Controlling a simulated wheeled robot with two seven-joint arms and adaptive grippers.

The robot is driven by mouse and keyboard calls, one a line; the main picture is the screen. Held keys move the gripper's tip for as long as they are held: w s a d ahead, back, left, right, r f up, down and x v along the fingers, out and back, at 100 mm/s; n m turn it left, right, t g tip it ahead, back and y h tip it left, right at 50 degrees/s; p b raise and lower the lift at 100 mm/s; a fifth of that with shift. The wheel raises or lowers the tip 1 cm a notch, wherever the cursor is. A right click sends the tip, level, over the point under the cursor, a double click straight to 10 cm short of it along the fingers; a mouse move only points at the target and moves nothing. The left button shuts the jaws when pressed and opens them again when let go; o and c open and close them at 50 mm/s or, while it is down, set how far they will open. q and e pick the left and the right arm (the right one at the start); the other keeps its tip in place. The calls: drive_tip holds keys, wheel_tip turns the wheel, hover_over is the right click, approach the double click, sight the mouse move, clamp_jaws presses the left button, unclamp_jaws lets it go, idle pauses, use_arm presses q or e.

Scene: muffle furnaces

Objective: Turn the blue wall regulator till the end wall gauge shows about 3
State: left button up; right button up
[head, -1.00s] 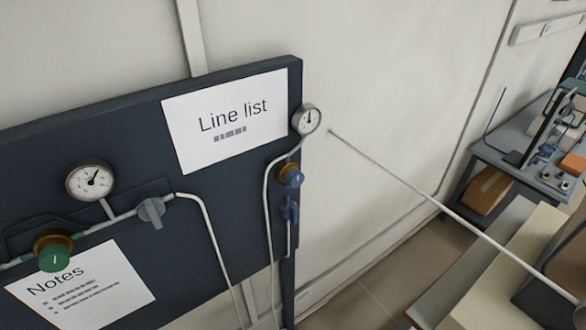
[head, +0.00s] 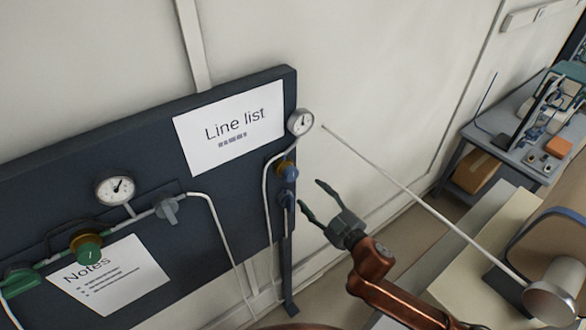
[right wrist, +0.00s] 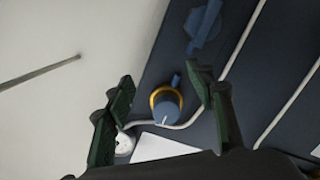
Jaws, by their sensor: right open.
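The blue regulator (head: 289,172), a round knob with a gold collar, sits near the right edge of the dark wall panel, below the end gauge (head: 300,122). The gauge has a white face, and its needle points roughly upward; its numbers are too small to read. My right gripper (head: 314,192) is open and empty, to the right of and slightly below the regulator, apart from it. In the right wrist view the regulator (right wrist: 167,112) lies between the spread fingers (right wrist: 160,85), beyond them. The gauge (right wrist: 124,143) is partly hidden by a finger there. My left gripper is not in view.
A blue lever valve (head: 287,199) is just below the regulator. A green regulator (head: 88,248), another gauge (head: 115,190) and a grey valve (head: 168,209) are further left. A thin rod (head: 420,195) slants across the right side. A workbench (head: 510,150) stands at the far right.

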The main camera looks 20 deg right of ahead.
sight(294, 176)
wheel_tip(294, 176, up, 6)
drive_tip(key=s+a+n+y, duration=0.1)
drive_tip(key=s+a, duration=0.2)
drive_tip(key=shift+t, duration=0.3)
drive_tip(key=x, duration=0.2)
drive_tip(key=p+x, duration=0.1)
drive_tip(key=x, duration=0.1)
drive_tip(key=p+x, duration=0.1)
drive_tip(key=x, duration=0.1)
drive_tip(key=shift+w+d+r, duration=0.1)
drive_tip(key=shift+w+d, duration=0.1)
drive_tip(key=shift+w, duration=0.05)
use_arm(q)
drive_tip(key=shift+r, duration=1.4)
use_arm(e)
drive_tip(key=shift+w+a, duration=0.2)
drive_tip(key=shift+w, duration=0.35)
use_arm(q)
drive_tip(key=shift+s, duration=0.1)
use_arm(e)
drive_tip(key=shift+c, duration=0.4)
drive_tip(key=c, duration=1.1)
drive_tip(key=shift+p, duration=0.65)
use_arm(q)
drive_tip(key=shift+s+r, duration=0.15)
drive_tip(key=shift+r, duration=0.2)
